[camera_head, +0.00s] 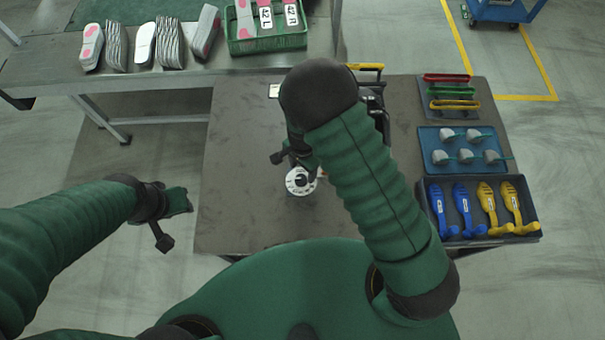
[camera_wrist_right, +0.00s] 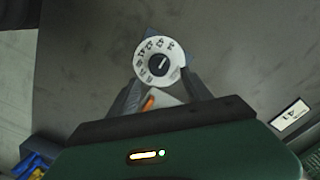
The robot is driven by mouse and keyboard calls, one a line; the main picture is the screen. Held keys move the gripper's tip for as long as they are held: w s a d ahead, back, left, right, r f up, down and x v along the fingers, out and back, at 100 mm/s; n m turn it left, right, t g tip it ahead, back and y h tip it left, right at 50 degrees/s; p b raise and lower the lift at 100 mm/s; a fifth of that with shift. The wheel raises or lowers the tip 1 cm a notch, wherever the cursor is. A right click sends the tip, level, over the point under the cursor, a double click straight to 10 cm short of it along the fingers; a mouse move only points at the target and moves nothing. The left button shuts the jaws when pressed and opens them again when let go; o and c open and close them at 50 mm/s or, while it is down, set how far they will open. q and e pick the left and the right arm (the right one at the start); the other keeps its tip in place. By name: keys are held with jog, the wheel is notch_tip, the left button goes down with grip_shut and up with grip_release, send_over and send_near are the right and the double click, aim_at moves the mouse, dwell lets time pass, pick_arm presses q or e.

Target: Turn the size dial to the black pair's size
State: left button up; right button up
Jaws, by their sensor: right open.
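The size dial (camera_head: 300,181) is a white disc with a black centre knob on the dark table. In the right wrist view the dial (camera_wrist_right: 153,46) shows dark marks around its rim, too small to read surely; a light line on the knob points up and right. My right gripper (camera_wrist_right: 160,83) is open, its fingers either side of the dial's near edge; I cannot tell whether they touch it. In the head view it is partly hidden by my arm. My left gripper (camera_head: 177,201) hangs left of the table, its jaws unclear. I cannot make out a black pair.
A green crate (camera_head: 268,45) with labelled pieces, apparently 42 L and 42 R, stands on the back bench (camera_head: 180,72). A small white card (camera_head: 274,91) lies behind the dial. Trays with blue and yellow shoe forms (camera_head: 487,210), grey pieces (camera_head: 465,150) and coloured handles (camera_head: 450,92) line the right.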

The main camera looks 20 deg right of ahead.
aim_at(300, 178)
jog(key=f, duration=0.2)
jog(key=a+f, duration=0.1)
jog(key=f, duration=0.1)
jog(key=shift+s+a+f, duration=0.1)
jog(key=shift+s+f, duration=0.1)
jog(key=shift+f, duration=0.1)
jog(key=shift+w+d+f, duration=0.1)
jog(key=shift+d, duration=0.2)
jog(key=shift+c, duration=0.2)
jog(key=shift+d, duration=0.1)
jog(key=shift+c, duration=1.1)
jog(key=shift+a, duration=0.25)
grip_shut()
